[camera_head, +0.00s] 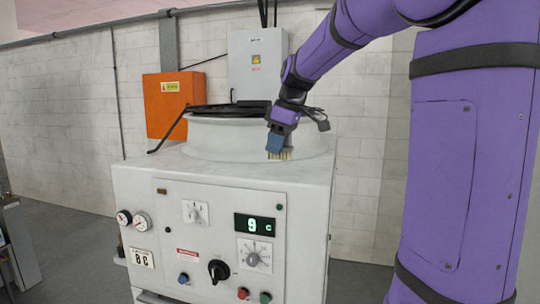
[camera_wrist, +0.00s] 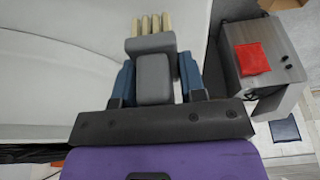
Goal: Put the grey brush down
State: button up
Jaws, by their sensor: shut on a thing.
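The grey brush (camera_wrist: 151,58) is in my gripper in the wrist view. It has a grey block body and pale bristles pointing away from the gripper. My gripper (camera_wrist: 155,82) is shut on it, with a blue finger on each side. In the head view my gripper (camera_head: 275,143) hangs at the top right of the white washer (camera_head: 150,176). The brush's pale bristles (camera_head: 279,155) point down close to the washer's top. I cannot tell whether they touch it. The brush body is mostly hidden by the fingers there.
The washer's round drum collar (camera_head: 225,135) stands behind the gripper, with a dark bar across it. The front panel has knobs and a display (camera_head: 254,224). In the wrist view, a grey cabinet (camera_wrist: 285,60) with a red pad (camera_wrist: 252,59) stands to the right.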

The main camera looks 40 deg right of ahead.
jog(key=shift+w+f, duration=0.1)
jog(key=shift+w, duration=0.8)
jog(key=shift+w+a+f, duration=0.1)
jog(key=shift+w+f, duration=0.2)
jog(key=shift+f, duration=0.3)
jog(key=shift+w+f, duration=0.3)
jog(key=shift+f, duration=0.7)
jog(key=shift+f, duration=0.3)
jog(key=o, duration=0.9)
jog(key=shift+r, duration=0.1)
